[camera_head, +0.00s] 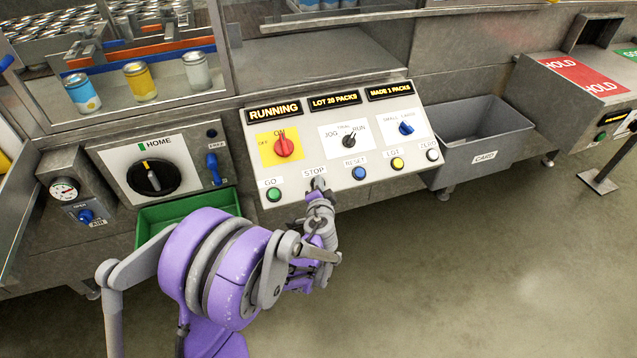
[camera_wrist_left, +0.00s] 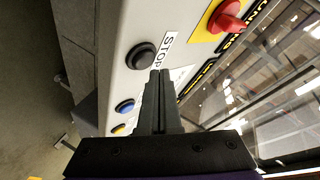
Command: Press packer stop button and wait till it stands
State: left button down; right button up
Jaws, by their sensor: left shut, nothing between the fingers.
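The packer's sloped control panel (camera_head: 300,140) has a lit display (camera_head: 274,111) reading RUNNING. The STOP label (camera_head: 314,171) is in the bottom row; my left gripper (camera_head: 318,184) covers the button below it in the head view. In the left wrist view the stop button (camera_wrist_left: 141,55) is a dark round cap in a black ring, beside its label (camera_wrist_left: 167,51). My left gripper (camera_wrist_left: 160,74) is shut and empty, with its tips close to that button. I cannot tell whether they touch it. My right gripper is in neither view.
Beside STOP are a green GO button (camera_head: 273,194) and a blue RESET button (camera_head: 359,173). A red switch (camera_head: 284,147) sits above. A green bin (camera_head: 190,207) is to the left, a grey CARD bin (camera_head: 485,135) to the right. Cans (camera_head: 140,80) stand behind glass.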

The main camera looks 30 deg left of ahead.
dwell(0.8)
pick_arm(q)
jog(key=shift+w+a+f+b, duration=0.1)
jog(key=shift+a+f+b, duration=0.1)
jog(key=shift+f+b, duration=0.2)
jog(key=shift+w+a+f, duration=0.15)
jog(key=shift+f, duration=0.2)
dwell(0.6)
jog(key=shift+r, duration=0.1)
jog(key=shift+s+d+r+p, duration=0.25)
jog(key=shift+d+r+p, duration=0.1)
jog(key=shift+r, duration=0.35)
jog(key=r+p, duration=0.1)
jog(key=s+d+r+p, duration=0.1)
jog(key=d+r+p, duration=0.1)
jog(key=r, duration=0.1)
jog(key=shift+s+r, duration=0.1)
jog(key=shift+s, duration=0.2)
dwell(0.9)
